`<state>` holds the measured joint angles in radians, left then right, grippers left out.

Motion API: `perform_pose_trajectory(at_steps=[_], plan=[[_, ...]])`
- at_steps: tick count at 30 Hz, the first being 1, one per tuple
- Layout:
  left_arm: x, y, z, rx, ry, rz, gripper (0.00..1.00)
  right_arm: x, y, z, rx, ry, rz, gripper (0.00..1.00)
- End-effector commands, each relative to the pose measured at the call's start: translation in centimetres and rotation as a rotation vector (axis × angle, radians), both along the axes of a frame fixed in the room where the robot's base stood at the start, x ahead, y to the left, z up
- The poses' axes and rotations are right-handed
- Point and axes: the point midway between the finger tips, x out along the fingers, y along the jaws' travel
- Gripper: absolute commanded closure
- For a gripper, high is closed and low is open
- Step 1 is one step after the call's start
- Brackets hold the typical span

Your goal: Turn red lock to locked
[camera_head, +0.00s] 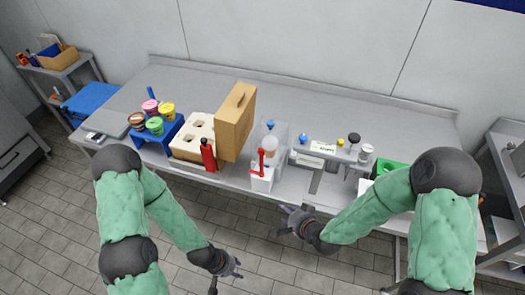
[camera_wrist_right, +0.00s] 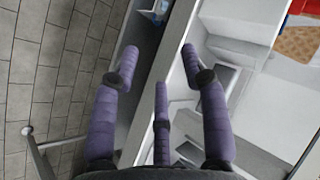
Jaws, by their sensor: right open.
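A red upright lever-like part (camera_head: 262,161) stands on a small white box (camera_head: 262,181) at the front edge of the table, and looks like the red lock. Its exact setting is too small to tell. My right gripper (camera_head: 291,221) is open and empty, in front of the table edge, below and right of the white box, not touching it. In the right wrist view its purple fingers (camera_wrist_right: 159,62) are spread with nothing between them. My left gripper (camera_head: 228,275) hangs in front of the table over the floor, fingers apart and empty.
A red bottle (camera_head: 208,156) stands left of the white box, beside a tan upright case (camera_head: 236,122). A clear container (camera_head: 270,142) is behind the box. A grey rack (camera_head: 325,155) with labels and knobs stands right. A blue stand (camera_head: 157,136) holds several colourful cups.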

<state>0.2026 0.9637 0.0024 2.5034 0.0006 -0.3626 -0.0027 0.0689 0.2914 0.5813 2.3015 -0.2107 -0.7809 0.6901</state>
Motion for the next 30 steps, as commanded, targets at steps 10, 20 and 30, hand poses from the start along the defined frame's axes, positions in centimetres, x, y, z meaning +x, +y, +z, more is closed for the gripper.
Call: perform_pose_trajectory(at_steps=[10,20,30], plan=[[0.0,0.0,0.2,0.0,0.0,0.0,0.6,2.6,2.2,11.4,0.343,-0.288,-0.137,0.55],[0.0,0.0,0.4,0.0,0.0,0.0,0.6,2.0,4.0,18.6,0.631,-0.436,-0.15,0.55],[0.0,0.0,0.2,0.0,0.0,0.0,0.6,3.7,5.2,19.4,0.669,-0.449,-0.145,0.55]])
